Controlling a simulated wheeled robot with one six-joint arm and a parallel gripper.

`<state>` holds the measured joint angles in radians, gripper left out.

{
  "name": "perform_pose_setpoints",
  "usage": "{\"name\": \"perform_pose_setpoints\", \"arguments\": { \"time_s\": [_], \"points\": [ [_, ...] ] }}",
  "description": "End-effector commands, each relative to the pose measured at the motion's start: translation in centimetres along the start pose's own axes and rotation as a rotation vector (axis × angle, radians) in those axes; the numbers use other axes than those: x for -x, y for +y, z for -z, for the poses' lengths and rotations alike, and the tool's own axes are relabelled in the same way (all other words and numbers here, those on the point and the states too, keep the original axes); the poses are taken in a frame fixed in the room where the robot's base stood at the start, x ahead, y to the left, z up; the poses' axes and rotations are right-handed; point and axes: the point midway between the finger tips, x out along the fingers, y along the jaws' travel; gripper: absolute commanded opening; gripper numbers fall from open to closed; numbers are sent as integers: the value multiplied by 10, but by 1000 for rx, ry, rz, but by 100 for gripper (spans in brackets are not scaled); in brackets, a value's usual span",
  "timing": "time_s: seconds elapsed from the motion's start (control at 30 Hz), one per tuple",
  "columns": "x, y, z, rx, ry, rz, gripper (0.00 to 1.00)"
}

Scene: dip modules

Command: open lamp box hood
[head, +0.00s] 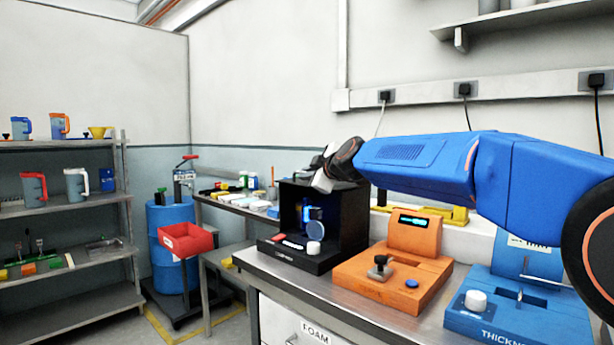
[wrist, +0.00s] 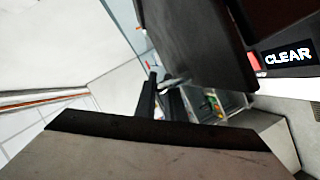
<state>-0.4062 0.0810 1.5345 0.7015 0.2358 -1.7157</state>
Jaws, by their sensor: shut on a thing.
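The lamp box (head: 345,225) is a black box on the bench, left of the orange module, in the head view. Its front is open and a blue-lit round part (head: 315,213) shows inside. A white knob (head: 314,247) sits on its base. My gripper (head: 322,172) is at the top of the box, by its upper edge. In the wrist view, my gripper's dark fingers (wrist: 163,98) meet at the lower edge of a large dark panel (wrist: 195,45), which looks like the hood. They are shut on it, though the exact contact is unclear.
The orange module (head: 400,275) and blue thickness module (head: 520,305) stand right of the lamp box, under my arm. A side bench with small items (head: 250,205), a red bin (head: 187,238) and a shelf rack (head: 65,210) are to the left.

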Motion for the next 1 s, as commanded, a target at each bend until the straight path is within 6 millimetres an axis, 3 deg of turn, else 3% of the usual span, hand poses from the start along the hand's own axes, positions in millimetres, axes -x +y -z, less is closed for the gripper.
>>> {"name": "perform_pose_setpoints", "arguments": {
  "time_s": [0.37, 1.0],
  "points": [
    [2, 26, 5, -158, -2, 65, 0],
    [-5, 105, -8, -703, -10, 303, 0]
  ]
}}
